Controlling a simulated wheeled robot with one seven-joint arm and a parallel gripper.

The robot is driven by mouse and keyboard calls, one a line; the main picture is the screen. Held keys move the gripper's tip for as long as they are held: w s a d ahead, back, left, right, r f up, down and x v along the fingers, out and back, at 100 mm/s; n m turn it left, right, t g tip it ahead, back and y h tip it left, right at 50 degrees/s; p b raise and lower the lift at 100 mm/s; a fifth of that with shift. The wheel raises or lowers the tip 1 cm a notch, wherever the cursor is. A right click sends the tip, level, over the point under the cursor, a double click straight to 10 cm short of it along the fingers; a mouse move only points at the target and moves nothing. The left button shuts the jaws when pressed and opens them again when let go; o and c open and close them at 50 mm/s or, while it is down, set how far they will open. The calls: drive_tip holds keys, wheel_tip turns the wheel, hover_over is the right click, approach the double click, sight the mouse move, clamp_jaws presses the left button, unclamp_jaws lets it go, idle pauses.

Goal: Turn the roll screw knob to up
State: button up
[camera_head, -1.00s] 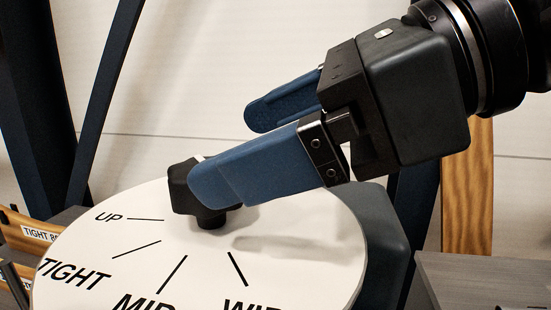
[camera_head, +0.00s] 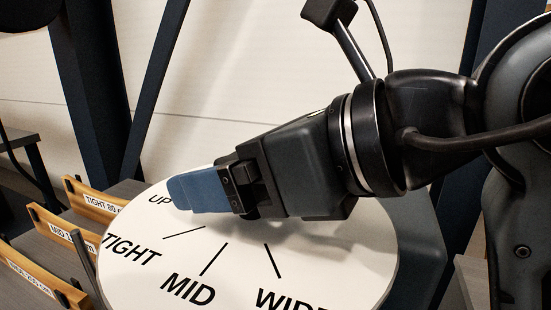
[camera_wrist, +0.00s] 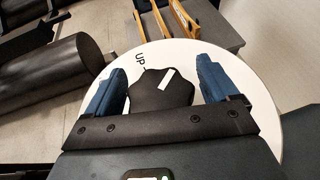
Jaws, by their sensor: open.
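In the wrist view (camera_wrist: 160,64) one finger is on each side of the knob, seemingly with gaps. In the head view my gripper hides most of the knob.
Wooden bars with labels (camera_head: 68,238) lie left of the dial. Dark blue frame posts (camera_head: 100,90) stand behind it on the left. A dark cylinder (camera_wrist: 55,72) lies at left in the wrist view. The space above the dial's left side is free.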

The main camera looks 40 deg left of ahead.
drive_tip(key=c, duration=1)
drive_tip(key=shift+o, duration=0.2)
drive_tip(key=shift+f+n+g+b, duration=0.1)
drive_tip(key=shift+n+g+b, duration=0.2)
drive_tip(key=shift+n+g, duration=0.1)
drive_tip(key=n+g+b, duration=0.1)
drive_tip(key=n+g+h+b, duration=0.1)
drive_tip(key=n+g, duration=0.1)
drive_tip(key=n+g+b, duration=0.1)
drive_tip(key=b, duration=0.1)
drive_tip(key=shift+s+d+f+n+g+h, duration=0.1)
drive_tip(key=shift+s+f+n+g+h, duration=0.05)
drive_tip(key=shift+s+n+g+h, duration=0.2)
drive_tip(key=n+g+h+b, duration=0.2)
drive_tip(key=n+g, duration=0.1)
drive_tip(key=shift+s+d+b, duration=0.15)
drive_tip(key=shift+b, duration=0.15)
drive_tip(key=shift+s+d+r+n+g+h+b, duration=0.15)
drive_tip(key=shift+n+g+h+b, duration=0.2)
drive_tip(key=shift+n+g+h, duration=0.25)
drive_tip(key=shift+r+n+g+h+b, duration=0.1)
drive_tip(key=shift+n+g+h+b, duration=0.2)
drive_tip(key=shift+n+g+h, duration=0.25)
drive_tip(key=o, duration=1)
drive_tip(key=shift+c, duration=0.2)
